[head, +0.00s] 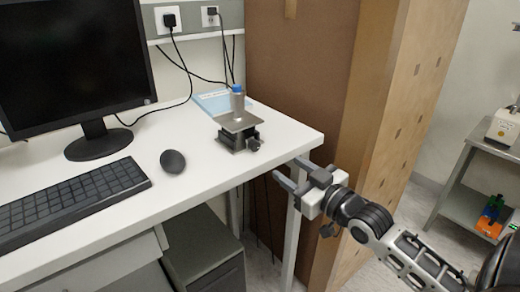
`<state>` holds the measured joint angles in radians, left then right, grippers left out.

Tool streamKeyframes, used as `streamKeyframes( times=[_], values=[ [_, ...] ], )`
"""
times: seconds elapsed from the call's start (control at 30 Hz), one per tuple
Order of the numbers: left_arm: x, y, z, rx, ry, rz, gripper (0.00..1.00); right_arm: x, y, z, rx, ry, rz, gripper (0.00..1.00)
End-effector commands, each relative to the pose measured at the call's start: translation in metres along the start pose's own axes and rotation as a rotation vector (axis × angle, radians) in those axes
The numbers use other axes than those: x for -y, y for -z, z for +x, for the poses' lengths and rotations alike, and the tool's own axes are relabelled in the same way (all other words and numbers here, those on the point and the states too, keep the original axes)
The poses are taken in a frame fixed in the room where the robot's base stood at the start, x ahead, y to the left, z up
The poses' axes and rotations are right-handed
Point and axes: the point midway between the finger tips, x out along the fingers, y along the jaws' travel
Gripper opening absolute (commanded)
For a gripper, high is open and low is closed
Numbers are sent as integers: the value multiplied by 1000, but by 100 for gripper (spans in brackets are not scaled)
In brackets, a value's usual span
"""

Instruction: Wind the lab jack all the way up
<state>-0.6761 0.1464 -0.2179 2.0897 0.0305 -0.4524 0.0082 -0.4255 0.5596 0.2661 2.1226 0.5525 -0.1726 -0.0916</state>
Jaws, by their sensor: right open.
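The lab jack (239,133) stands on the white desk near its right end. It is low, with its top plate a short way above its base. A dark knob (254,145) sticks out at its lower right side. My right gripper (284,170) is open and empty, to the right of and lower than the jack. It is by the desk's right front corner and apart from the knob. My left gripper is not in view.
A monitor (70,62), keyboard (70,202) and mouse (173,161) occupy the left of the desk (215,172). A light blue booklet (212,101) lies behind the jack. A tall brown crate (345,110) stands close to the desk's right side.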

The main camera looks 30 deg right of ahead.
Motion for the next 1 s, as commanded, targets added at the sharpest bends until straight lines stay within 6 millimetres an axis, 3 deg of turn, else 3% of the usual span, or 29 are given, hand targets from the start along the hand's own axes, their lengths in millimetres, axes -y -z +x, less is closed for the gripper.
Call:
streamKeyframes(
  times=[0.5,0.7,1.0],
  values=[
    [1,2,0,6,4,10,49,0,1,98,0,0,-1,49],
    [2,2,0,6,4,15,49,1,0,115,2,1,-1,49],
    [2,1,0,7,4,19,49,1,-1,117,3,1,-1,49]
  ],
)
